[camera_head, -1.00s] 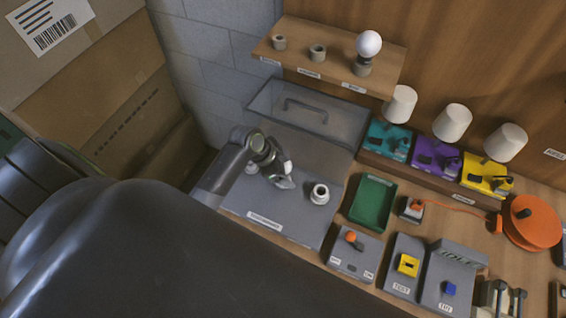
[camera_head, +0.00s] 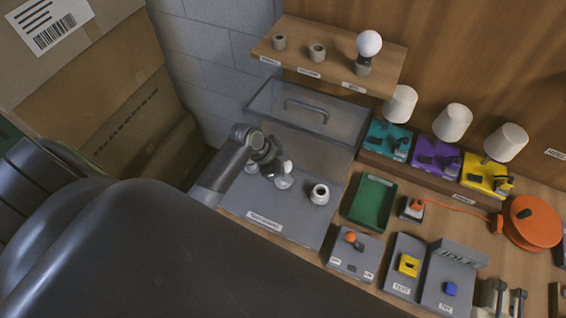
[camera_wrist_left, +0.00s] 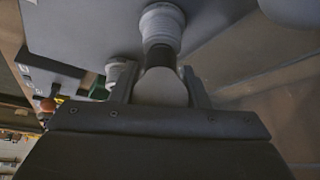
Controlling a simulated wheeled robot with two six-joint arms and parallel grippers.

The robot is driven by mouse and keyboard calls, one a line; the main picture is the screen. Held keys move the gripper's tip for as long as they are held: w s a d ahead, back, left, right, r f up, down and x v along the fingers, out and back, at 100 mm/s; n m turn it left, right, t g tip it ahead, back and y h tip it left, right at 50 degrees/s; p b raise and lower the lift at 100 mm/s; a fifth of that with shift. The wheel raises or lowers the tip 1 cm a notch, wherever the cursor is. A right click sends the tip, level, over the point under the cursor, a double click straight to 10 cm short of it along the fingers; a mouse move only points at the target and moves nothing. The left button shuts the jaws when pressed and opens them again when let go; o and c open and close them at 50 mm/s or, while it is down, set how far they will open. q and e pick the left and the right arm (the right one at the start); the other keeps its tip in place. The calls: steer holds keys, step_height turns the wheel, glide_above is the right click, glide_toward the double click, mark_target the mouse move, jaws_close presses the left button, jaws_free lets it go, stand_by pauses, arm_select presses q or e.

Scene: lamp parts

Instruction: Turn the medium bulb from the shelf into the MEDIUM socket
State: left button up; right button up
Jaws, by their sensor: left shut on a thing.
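My left gripper (camera_head: 276,168) is over the grey socket board (camera_head: 262,215) in the head view. In the left wrist view it (camera_wrist_left: 160,88) is shut on a white rounded bulb (camera_wrist_left: 161,88), the medium bulb. The bulb's dark neck (camera_wrist_left: 160,55) lines up with a white ribbed socket (camera_wrist_left: 162,25). I cannot tell how deep the bulb sits in it. In the head view this middle socket (camera_head: 283,183) shows just below the gripper. Another socket (camera_head: 320,193) stands empty to its right. The shelf's middle holder (camera_head: 317,52) is empty. My right gripper is not in view.
The wooden shelf (camera_head: 392,75) carries a large round bulb (camera_head: 369,43) at its right end. A clear-lidded box (camera_head: 312,115) stands behind the board. A green tray (camera_head: 372,203) and switch boxes lie to the right. Cardboard boxes (camera_head: 105,80) stand at left.

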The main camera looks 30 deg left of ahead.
arm_select(q)
steer(key=m+g, duration=0.1)
steer(key=m, duration=0.1)
steer(key=m+b, duration=0.1)
steer(key=m, duration=0.1)
steer(key=shift+f+g+h, duration=0.15)
steer(key=shift+g+h, duration=0.25)
steer(key=shift+s+d+m+g, duration=0.1)
steer(key=shift+s+m+g, duration=0.1)
steer(key=shift+m+g, duration=0.35)
steer(key=m+g+b, duration=0.1)
steer(key=m, duration=0.1)
steer(key=shift+m+b, duration=0.35)
steer(key=m+g+b, duration=0.1)
steer(key=m, duration=0.2)
steer(key=shift+s+f+g+b, duration=0.1)
steer(key=shift+g+b, duration=0.15)
steer(key=shift+b, duration=0.1)
steer(key=shift+s+m+g, duration=0.1)
steer(key=shift+m+g, duration=0.2)
steer(key=shift+m, duration=0.4)
steer(key=shift+b, duration=0.3)
